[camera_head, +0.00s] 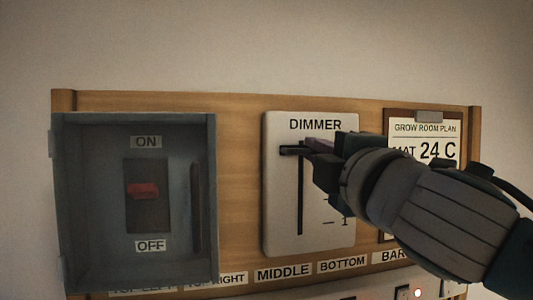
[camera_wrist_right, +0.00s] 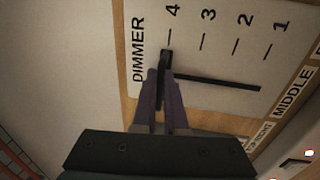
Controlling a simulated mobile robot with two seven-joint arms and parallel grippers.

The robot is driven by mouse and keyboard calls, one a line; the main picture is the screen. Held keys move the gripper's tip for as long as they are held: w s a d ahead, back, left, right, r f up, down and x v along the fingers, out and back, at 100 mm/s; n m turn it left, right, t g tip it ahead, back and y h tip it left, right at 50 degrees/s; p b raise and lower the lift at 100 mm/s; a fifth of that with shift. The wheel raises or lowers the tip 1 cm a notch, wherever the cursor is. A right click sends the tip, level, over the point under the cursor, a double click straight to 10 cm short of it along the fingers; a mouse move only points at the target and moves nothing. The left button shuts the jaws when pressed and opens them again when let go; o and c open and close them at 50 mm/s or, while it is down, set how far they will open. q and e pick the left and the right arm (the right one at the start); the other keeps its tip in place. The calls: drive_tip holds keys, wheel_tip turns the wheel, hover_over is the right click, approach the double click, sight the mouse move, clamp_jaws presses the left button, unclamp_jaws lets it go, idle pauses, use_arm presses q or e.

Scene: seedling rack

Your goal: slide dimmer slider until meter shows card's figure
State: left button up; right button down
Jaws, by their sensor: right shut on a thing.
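The white dimmer plate (camera_head: 282,215) is upright on a wooden board, with a vertical slot. Its dark slider knob (camera_head: 291,150) sits at the slot's top end. In the right wrist view the knob (camera_wrist_right: 165,62) is at the mark 4 of a scale marked 1 to 4. My right gripper (camera_head: 310,147) is shut on the knob, its fingers (camera_wrist_right: 164,85) on either side. The card (camera_head: 425,128) reads "GROW ROOM PLAN" and "MAT 24 C"; my right arm hides its lower part. I cannot make out a meter. My left gripper is out of view.
A grey switch box (camera_head: 63,200) with a red switch (camera_head: 143,190) between ON and OFF labels stands left of the dimmer. Labels such as MIDDLE (camera_head: 283,272) run along the board's bottom. A small light (camera_head: 417,293) glows below right.

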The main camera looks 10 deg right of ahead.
drive_tip(key=shift+r, duration=0.3)
drive_tip(key=c, duration=1)
unclamp_jaws()
drive_tip(key=shift+f, duration=0.1)
drive_tip(key=shift+o, duration=0.2)
drive_tip(key=shift+s, duration=0.1)
drive_tip(key=s+f+b, duration=0.1)
drive_tip(key=s+b, duration=0.4)
drive_tip(key=s, duration=0.4)
drive_tip(key=shift+s+d+f, duration=0.2)
drive_tip(key=shift+s+f, duration=0.1)
